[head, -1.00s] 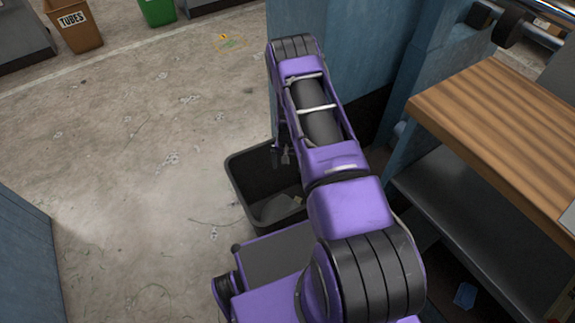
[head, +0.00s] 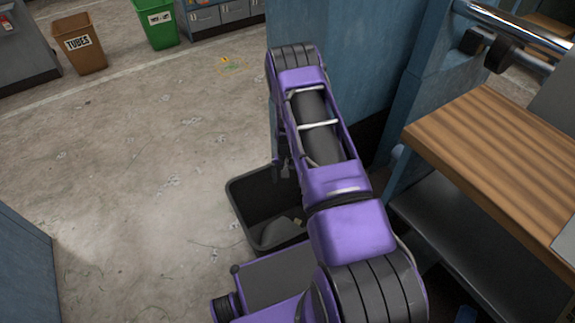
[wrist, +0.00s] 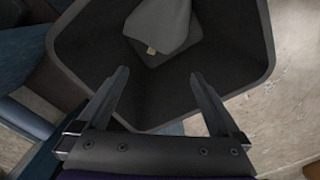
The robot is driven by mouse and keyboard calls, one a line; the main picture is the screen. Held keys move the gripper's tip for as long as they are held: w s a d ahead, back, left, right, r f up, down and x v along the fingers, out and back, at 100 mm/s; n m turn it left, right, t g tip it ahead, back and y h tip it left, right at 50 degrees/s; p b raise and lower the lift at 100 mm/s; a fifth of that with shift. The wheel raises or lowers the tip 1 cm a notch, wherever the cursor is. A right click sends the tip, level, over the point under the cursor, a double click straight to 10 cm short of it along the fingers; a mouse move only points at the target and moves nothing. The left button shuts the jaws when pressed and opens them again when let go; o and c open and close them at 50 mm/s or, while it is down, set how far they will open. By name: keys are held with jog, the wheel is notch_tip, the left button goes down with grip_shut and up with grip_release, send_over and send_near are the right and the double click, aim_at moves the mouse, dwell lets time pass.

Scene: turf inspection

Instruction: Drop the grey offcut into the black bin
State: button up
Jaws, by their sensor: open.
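The black bin (head: 243,212) stands on the floor beside the blue wall panel, partly behind my arm in the head view. In the wrist view the bin (wrist: 238,45) opens right below my gripper. A grey piece that looks like the offcut (wrist: 160,24) lies inside the bin, near its bottom; it also shows in the head view (head: 276,232). My gripper (wrist: 158,78) is open and empty above the bin, its two fingers apart. In the head view my gripper (head: 282,168) is partly hidden by my arm.
A small tan bit (wrist: 151,50) lies by the grey piece. A wooden bench (head: 490,140) with a lower shelf (head: 450,215) stands at the right. A brown TUBES bin (head: 80,45) and a green bin (head: 155,22) stand far back. The floor at left is mostly clear.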

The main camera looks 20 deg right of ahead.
notch_tip(320, 180, up, 16)
jog(key=p, duration=0.1)
jog(key=shift+r+p, duration=0.25)
jog(key=shift+p, duration=0.1)
jog(key=shift+w, duration=0.1)
